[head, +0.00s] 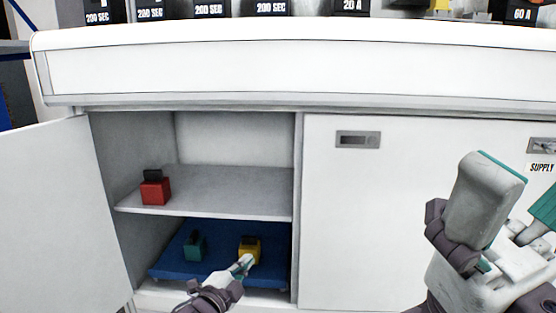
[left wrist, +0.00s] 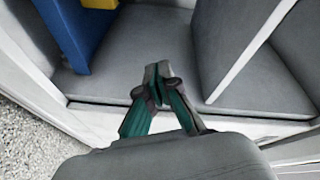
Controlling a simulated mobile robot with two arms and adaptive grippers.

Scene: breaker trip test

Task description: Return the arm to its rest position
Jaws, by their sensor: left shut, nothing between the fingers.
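My left gripper (head: 243,264) is shut and empty at the front of the open cabinet's lower compartment. In the head view its tip overlaps the lower front of a yellow block with a dark top (head: 250,247). In the left wrist view the closed fingers (left wrist: 157,80) point over bare grey surface. There the yellow block (left wrist: 99,3) shows only in part, at the top left, apart from the fingers. My left arm comes in from the bottom edge.
A blue tray (head: 170,264) holds the yellow block and a teal block (head: 195,246). A red block (head: 155,190) sits on the shelf (head: 225,190) above. The cabinet's open door (head: 60,210) stands at left, a closed door (head: 380,220) at right. The counter (head: 300,75) overhangs.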

